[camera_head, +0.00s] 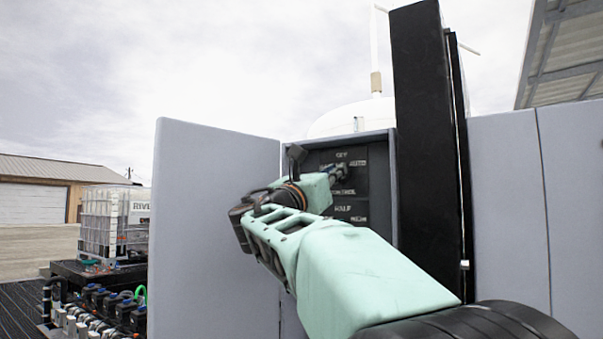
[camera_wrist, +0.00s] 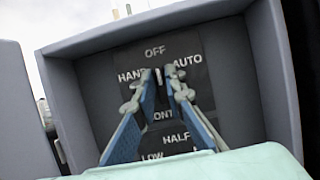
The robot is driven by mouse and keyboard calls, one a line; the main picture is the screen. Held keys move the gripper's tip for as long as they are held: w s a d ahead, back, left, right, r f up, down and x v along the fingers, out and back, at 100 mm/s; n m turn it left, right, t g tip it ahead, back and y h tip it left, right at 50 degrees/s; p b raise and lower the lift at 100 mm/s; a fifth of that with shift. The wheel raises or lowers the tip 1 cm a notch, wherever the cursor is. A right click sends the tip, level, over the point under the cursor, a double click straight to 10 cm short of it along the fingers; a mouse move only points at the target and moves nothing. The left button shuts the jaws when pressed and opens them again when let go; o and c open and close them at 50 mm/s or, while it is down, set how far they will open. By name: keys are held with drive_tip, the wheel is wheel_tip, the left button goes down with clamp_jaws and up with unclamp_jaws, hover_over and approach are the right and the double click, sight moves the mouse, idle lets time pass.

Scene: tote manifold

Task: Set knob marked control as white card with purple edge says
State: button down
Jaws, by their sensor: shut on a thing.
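The control panel (camera_wrist: 215,105) is a dark plate inside a grey open box, also seen in the head view (camera_head: 378,206). Its upper labels read OFF, HAND and AUTO, with a partly covered CONTROL label below. My gripper (camera_wrist: 159,76) has its two blue fingers on the small dark control knob, between HAND and AUTO and below OFF. The fingers are shut on the knob and hide most of it, so its pointer direction cannot be told. In the head view my gripper (camera_head: 340,173) reaches into the box. No white card with a purple edge is visible.
Lower on the panel are HALF and LOW labels; my gripper hides any knob there. A grey door (camera_head: 205,230) stands open left of the box. A black post (camera_head: 425,130) rises at its right. A caged tote (camera_head: 115,220) stands far left.

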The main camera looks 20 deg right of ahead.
drive_tip(key=shift+m, duration=0.4)
drive_tip(key=shift+m+g+h+p, duration=0.4)
drive_tip(key=shift+m+g, duration=0.8)
drive_tip(key=shift+m, duration=1.35)
drive_tip(key=shift+m+g+h+p, duration=0.15)
drive_tip(key=shift+m+g+p, duration=0.8)
drive_tip(key=shift+m, duration=1.55)
drive_tip(key=shift+m+g+h+p, duration=0.25)
drive_tip(key=shift+m+g, duration=1.2)
drive_tip(key=shift+m, duration=1.1)
drive_tip(key=shift+s+d+m, duration=0.1)
drive_tip(key=shift+m, duration=0.2)
drive_tip(key=c, duration=2)
unclamp_jaws()
